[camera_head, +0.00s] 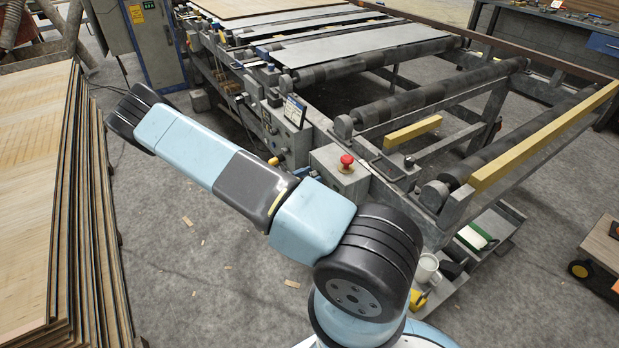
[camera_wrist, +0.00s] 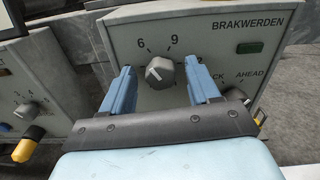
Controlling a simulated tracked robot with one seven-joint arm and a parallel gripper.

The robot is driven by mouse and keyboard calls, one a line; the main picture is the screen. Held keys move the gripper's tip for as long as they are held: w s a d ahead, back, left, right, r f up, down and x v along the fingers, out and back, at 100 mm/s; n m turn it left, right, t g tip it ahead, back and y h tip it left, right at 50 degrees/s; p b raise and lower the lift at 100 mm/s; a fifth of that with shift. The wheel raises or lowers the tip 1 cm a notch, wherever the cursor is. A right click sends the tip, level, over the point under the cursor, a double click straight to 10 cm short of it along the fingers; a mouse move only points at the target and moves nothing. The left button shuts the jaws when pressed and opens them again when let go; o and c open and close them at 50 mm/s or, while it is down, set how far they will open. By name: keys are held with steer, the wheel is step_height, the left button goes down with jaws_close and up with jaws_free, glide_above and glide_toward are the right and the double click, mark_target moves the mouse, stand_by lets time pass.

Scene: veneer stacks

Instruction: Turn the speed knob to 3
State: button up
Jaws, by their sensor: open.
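The speed knob (camera_wrist: 160,73) is a round grey dial in the wrist view, on a grey control panel (camera_wrist: 215,45) marked BRAKWERDEN. The numbers 6 and 9 show above it. Other scale marks are partly hidden behind my fingers, and no 3 shows on this dial. A pale mark shows on the knob's face, but its exact reading is unclear. My gripper (camera_wrist: 159,68) is open, with one blue finger left of the knob and one right. Gaps show on both sides. I cannot tell how deep the fingertips reach. The head view does not clearly show the knob or fingers.
Beside the knob are a dark green rectangle (camera_wrist: 249,47) and a BACK/AHEAD selector (camera_wrist: 240,92), partly covered. A second panel (camera_wrist: 45,85) with a yellow-tipped switch (camera_wrist: 28,143) stands left. In the head view, a red button (camera_head: 346,161) tops a grey box by the roller machine.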

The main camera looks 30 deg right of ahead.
steer(key=c, duration=1)
steer(key=shift+c, duration=0.2)
steer(key=shift+n, duration=0.4)
steer(key=n, duration=0.5)
steer(key=shift+w+n, duration=0.15)
steer(key=shift+n, duration=0.25)
steer(key=n, duration=0.5)
steer(key=shift+w, duration=0.15)
steer(key=shift+a+n, duration=0.1)
steer(key=shift+n, duration=0.2)
steer(key=o, duration=1)
